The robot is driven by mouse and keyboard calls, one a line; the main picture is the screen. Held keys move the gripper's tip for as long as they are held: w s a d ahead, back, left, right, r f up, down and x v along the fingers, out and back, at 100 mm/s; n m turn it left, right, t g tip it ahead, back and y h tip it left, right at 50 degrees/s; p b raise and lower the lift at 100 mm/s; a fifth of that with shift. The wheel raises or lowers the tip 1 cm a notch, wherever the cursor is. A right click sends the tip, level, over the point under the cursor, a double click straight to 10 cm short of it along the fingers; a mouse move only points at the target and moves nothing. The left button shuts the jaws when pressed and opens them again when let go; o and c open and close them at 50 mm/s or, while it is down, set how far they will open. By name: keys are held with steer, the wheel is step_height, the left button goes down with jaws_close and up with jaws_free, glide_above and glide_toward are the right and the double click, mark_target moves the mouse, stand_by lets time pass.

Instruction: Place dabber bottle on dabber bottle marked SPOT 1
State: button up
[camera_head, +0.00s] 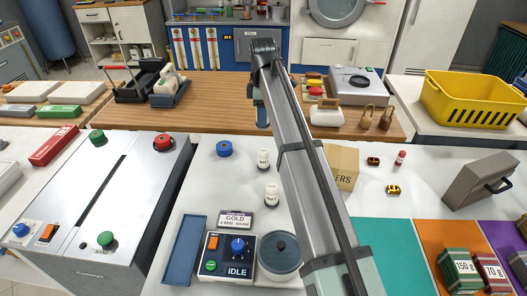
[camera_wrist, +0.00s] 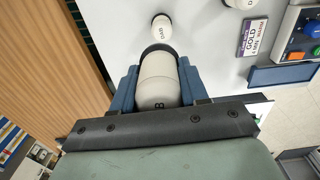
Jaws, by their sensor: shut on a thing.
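In the wrist view my gripper (camera_wrist: 158,72) is shut on a white dabber bottle (camera_wrist: 157,92), its rounded body between the blue fingers and a dark ring at its far end. In the head view my gripper (camera_head: 262,115) is over the wooden counter's front edge, and the held bottle cannot be made out. Two white dabber bottles stand on the white counter: one nearer my gripper (camera_head: 263,158) and one closer to the front (camera_head: 271,191). They also show in the wrist view, as the nearer bottle (camera_wrist: 161,27) and the front bottle (camera_wrist: 238,3). I cannot read which is SPOT 1.
A blue round object (camera_head: 224,148) sits left of the bottles. A cardboard box (camera_head: 344,167) stands right of my arm.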

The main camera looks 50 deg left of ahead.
steer(key=shift+d+n, duration=0.15)
steer(key=shift+n, duration=0.65)
steer(key=shift+f, duration=0.25)
glide_above(263, 151)
steer(key=shift+f, duration=4.8)
steer(key=shift+f, duration=0.15)
steer(key=o, duration=1.1)
step_height(263, 151, up, 12)
steer(key=shift+r, duration=0.15)
